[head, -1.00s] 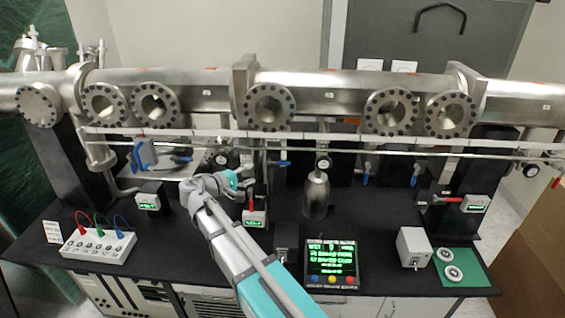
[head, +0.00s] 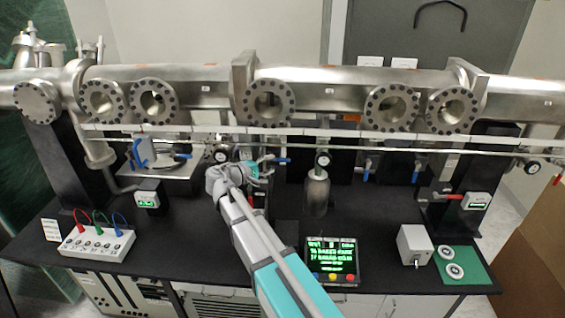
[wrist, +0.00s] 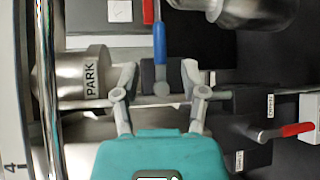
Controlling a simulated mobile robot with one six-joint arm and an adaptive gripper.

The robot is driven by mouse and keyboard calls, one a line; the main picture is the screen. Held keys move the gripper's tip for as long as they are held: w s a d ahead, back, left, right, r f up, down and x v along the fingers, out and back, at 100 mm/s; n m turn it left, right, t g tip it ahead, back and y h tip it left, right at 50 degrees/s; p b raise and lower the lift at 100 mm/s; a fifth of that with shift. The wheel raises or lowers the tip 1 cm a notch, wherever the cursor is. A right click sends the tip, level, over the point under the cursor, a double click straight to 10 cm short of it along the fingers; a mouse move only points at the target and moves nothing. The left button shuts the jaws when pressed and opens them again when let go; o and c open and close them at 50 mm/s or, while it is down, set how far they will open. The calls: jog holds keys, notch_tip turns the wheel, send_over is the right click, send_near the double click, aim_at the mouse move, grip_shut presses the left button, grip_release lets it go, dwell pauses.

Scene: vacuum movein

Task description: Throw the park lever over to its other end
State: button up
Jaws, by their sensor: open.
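A metal cylinder marked PARK (wrist: 92,80) shows at the left in the wrist view. A blue-handled lever (wrist: 159,42) is right of it, its handle pointing to the top of the picture and its lower end at a dark block (wrist: 160,76). My gripper (wrist: 160,70) is open, one finger on each side of the dark block and the lever's lower end. I cannot tell whether the fingers touch them. In the head view my gripper (head: 262,168) is below the long steel pipe, near a blue handle (head: 281,160); the arm hides part of the area.
A red lever (wrist: 296,129) on a dark box is at the right in the wrist view. A thin rail (head: 400,151) runs below the pipe (head: 330,88). A steel bottle (head: 317,193), a screen box (head: 331,262) and a grey box (head: 414,245) stand right of my arm.

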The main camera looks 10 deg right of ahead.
aim_at(281, 161)
jog(key=shift+b+x, duration=0.35)
jog(key=shift+x, duration=2.6)
jog(key=shift+c, duration=0.2)
grip_shut()
